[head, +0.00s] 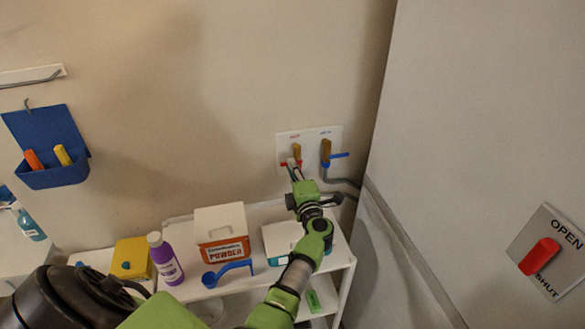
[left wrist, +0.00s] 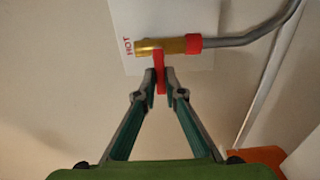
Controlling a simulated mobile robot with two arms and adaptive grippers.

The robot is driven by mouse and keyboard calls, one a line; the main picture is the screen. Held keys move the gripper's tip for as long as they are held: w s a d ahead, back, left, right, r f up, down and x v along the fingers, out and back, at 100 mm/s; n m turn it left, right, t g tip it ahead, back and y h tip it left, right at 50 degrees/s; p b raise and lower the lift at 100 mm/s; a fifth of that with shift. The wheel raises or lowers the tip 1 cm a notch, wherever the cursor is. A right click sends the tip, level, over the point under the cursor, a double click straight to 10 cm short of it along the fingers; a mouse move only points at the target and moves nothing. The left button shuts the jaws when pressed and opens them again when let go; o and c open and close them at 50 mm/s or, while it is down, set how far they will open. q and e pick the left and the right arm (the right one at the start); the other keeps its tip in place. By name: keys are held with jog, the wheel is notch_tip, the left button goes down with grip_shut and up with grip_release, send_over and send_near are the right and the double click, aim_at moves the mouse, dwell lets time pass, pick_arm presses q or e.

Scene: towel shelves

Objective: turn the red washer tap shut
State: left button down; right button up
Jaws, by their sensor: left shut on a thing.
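The red washer tap (head: 296,151) is a brass body with a red lever on a white wall plate (head: 283,140). In the left wrist view its brass body (left wrist: 160,47) lies beside the word HOT, with a red collar and a grey hose. The red lever (left wrist: 160,72) points across the brass body there. My left gripper (left wrist: 160,84) is shut on this lever, one fingertip on each side. In the head view my left gripper (head: 294,172) reaches up to the tap and partly hides the lever. My right gripper is not in view.
A second tap with a blue lever (head: 339,155) sits close on the right. Below stands a white shelf (head: 340,256) with a powder box (head: 222,225), a purple bottle (head: 166,262) and a blue scoop (head: 228,271). A large grey panel (head: 450,130) bounds the right, with a red OPEN/SHUT switch (head: 539,257).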

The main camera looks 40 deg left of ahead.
pick_arm(q)
jog(key=shift+r, duration=0.15)
jog(key=c, duration=2.1)
grip_release()
jog(key=shift+c, duration=0.2)
